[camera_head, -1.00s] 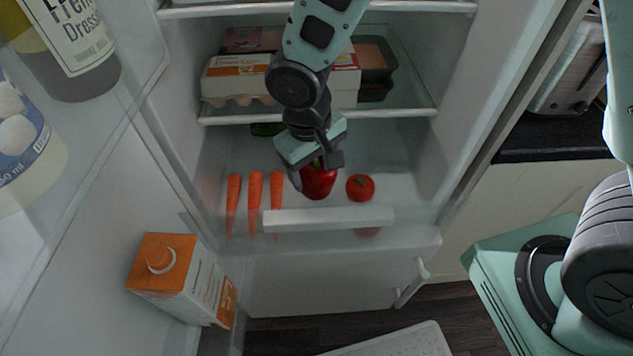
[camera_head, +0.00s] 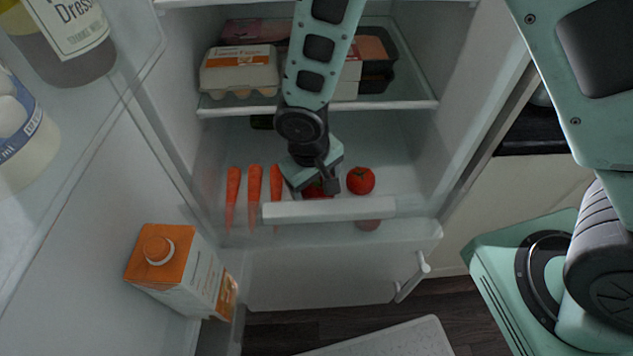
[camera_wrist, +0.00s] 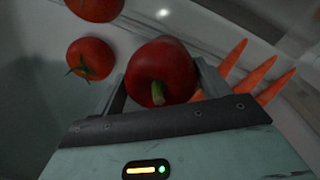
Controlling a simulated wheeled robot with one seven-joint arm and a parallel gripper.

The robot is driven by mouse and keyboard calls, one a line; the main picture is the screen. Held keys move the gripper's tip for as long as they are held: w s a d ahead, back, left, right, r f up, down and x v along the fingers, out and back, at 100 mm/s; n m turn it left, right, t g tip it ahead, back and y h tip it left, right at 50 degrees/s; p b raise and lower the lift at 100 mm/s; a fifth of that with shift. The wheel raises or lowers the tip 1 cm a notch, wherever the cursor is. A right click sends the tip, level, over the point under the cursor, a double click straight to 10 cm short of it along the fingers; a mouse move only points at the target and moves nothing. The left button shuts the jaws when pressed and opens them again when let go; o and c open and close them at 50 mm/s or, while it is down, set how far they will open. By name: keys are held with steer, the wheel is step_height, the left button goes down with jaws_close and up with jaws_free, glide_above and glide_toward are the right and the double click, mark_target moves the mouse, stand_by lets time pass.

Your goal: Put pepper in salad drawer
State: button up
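The red pepper (camera_wrist: 162,68) is between the two fingers of my gripper (camera_wrist: 162,84) in the wrist view, with its green stem toward the camera. Both fingers lie against its sides, and the gripper looks shut on it. In the head view my gripper (camera_head: 316,190) points down into the salad drawer (camera_head: 330,210) at the bottom of the fridge. Only a little of the pepper (camera_head: 318,189) shows there; my gripper and the drawer front hide the rest. I cannot tell whether the pepper touches the drawer floor.
Tomatoes (camera_head: 361,180) sit right of my gripper in the drawer, and carrots (camera_head: 255,192) lie left. A glass shelf (camera_head: 320,106) with an egg box (camera_head: 238,72) is above. The open fridge door holds a carton (camera_head: 180,270) and bottles.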

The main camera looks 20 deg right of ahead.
steer(key=o, duration=0.3)
step_height(320, 180, up, 12)
steer(key=a+p, duration=0.1)
steer(key=s+d+r+n+y, duration=0.1)
steer(key=s+d+r, duration=0.1)
steer(key=s+r, duration=0.2)
steer(key=s+d+r+n, duration=0.2)
steer(key=s+r, duration=0.3)
steer(key=s, duration=0.6)
steer(key=shift+s+d+r+g+y, duration=0.25)
steer(key=shift+s+d+g+y, duration=0.05)
steer(key=shift+d+y, duration=0.1)
